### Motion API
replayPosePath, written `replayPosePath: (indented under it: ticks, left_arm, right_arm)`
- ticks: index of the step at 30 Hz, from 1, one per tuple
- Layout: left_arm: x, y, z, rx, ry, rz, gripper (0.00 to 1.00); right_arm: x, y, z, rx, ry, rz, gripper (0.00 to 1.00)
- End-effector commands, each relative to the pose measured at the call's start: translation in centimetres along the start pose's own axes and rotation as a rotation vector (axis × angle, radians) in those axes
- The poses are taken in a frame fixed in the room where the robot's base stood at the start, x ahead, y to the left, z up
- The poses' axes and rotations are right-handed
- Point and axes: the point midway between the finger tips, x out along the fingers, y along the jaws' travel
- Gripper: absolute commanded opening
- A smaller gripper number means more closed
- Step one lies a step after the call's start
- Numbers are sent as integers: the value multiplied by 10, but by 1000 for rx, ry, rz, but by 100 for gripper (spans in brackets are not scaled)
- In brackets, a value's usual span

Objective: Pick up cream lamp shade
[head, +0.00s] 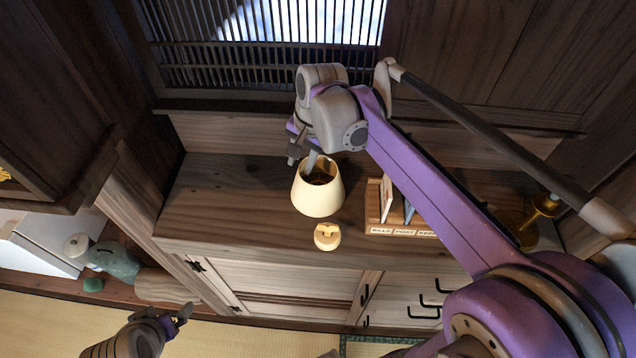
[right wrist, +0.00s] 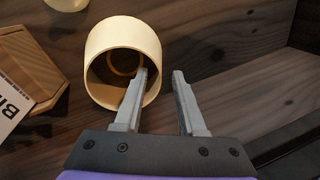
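The cream lamp shade (head: 317,197) sits on the wooden cabinet top, with its round opening facing up in the head view. It also shows in the right wrist view (right wrist: 105,45), opening toward the camera. My right gripper (right wrist: 160,75) is open, with one finger reaching into the shade's opening and the other outside it, so the shade's wall lies between the fingers. I cannot tell whether either finger touches it. In the head view the right gripper (head: 311,164) comes down from behind the shade. My left gripper (head: 180,318) is low at the left, away from the shade; its fingers are unclear.
A small cream object (head: 327,237) stands in front of the shade. A wooden letter holder (head: 400,231) with cards stands to the right, and a brass object (head: 522,229) farther right. A slatted window (head: 260,60) is behind. The cabinet top left of the shade (head: 225,200) is clear.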

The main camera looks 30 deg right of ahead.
Motion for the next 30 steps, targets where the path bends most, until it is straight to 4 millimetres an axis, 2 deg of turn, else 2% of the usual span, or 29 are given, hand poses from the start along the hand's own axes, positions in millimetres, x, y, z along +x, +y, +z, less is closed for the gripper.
replayPosePath:
  ticks: [10,19,20,26,30]
  left_arm:
    - [-1,0,-2,0,2,0,100]
    - [-1,0,-2,0,2,0,100]
    - [-1,0,-2,0,2,0,100]
    - [-1,0,-2,0,2,0,100]
    - [-1,0,-2,0,2,0,100]
  right_arm:
    - [45,3,-7,-1,0,0,40]
    - [51,3,-7,-1,0,0,40]
    - [51,3,-7,-1,0,0,38]
    - [51,3,-7,-1,0,0,2]
    - [51,3,-7,-1,0,0,0]
